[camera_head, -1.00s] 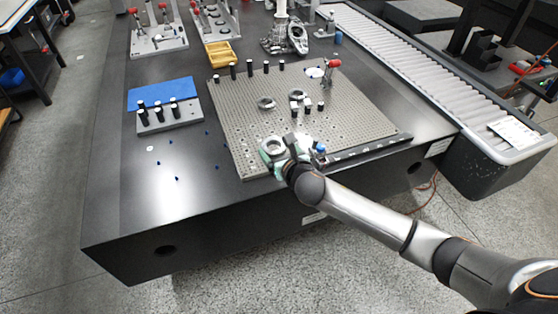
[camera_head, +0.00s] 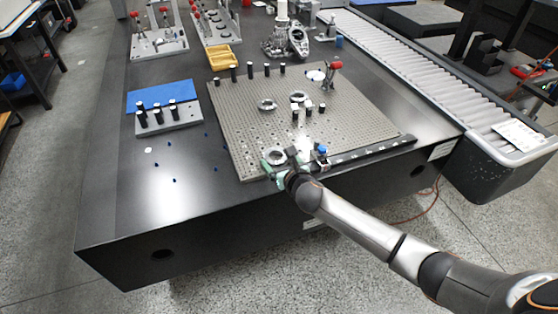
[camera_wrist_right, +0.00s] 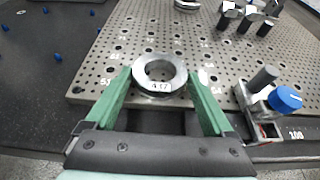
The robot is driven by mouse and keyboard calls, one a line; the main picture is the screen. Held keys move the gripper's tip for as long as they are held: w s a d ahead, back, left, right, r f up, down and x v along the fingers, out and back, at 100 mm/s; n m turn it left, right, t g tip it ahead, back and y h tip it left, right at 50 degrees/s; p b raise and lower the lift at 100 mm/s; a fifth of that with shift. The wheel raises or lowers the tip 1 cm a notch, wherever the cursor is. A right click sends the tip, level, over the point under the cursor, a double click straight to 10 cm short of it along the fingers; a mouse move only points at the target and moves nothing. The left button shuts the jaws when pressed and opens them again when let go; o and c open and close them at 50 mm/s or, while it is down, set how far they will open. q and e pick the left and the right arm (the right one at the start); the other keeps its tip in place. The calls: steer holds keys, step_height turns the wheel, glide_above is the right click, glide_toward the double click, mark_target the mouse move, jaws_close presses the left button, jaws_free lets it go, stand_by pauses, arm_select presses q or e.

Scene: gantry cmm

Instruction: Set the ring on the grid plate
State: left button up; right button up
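The ring (camera_head: 275,156) is a silver metal collar with a small "A 17" label on its near side, clear in the right wrist view (camera_wrist_right: 158,72). It is at the front edge of the perforated grey grid plate (camera_head: 240,135), low over or on its surface; I cannot tell a gap beneath it. My right gripper (camera_head: 275,162) reaches in from the front. In the right wrist view its green fingers (camera_wrist_right: 160,82) flank the ring, their tips against its left and right sides. My left gripper is not in view.
Two more rings (camera_head: 267,104) (camera_head: 299,97) and black-topped posts stand on the plate. A blue-knobbed clamp (camera_wrist_right: 283,99) is right of the gripper. A post block (camera_head: 170,122) and blue mat (camera_head: 160,94) lie left; small blue pieces are scattered nearby. A roller conveyor (camera_head: 420,80) runs right.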

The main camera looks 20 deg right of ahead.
steer(key=shift+o, duration=0.8)
steer(key=shift+r, duration=0.1)
steer(key=shift+r, duration=0.15)
steer(key=p+v, duration=0.3)
steer(key=v, duration=0.8)
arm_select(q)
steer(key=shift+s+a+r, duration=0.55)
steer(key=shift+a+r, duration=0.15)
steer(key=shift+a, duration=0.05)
arm_select(e)
steer(key=s+a+f+m+g+y, duration=0.1)
steer(key=s+f+m, duration=0.5)
steer(key=m, duration=1.1)
steer(key=s+a+f+m+g+y, duration=0.1)
steer(key=s+a+f+m+g, duration=0.2)
steer(key=s+f+m, duration=0.4)
steer(key=s+a+m, duration=0.1)
steer(key=s+m, duration=0.7)
steer(key=m, duration=0.2)
steer(key=shift+s+f+y, duration=0.3)
steer(key=shift+s+f, duration=0.05)
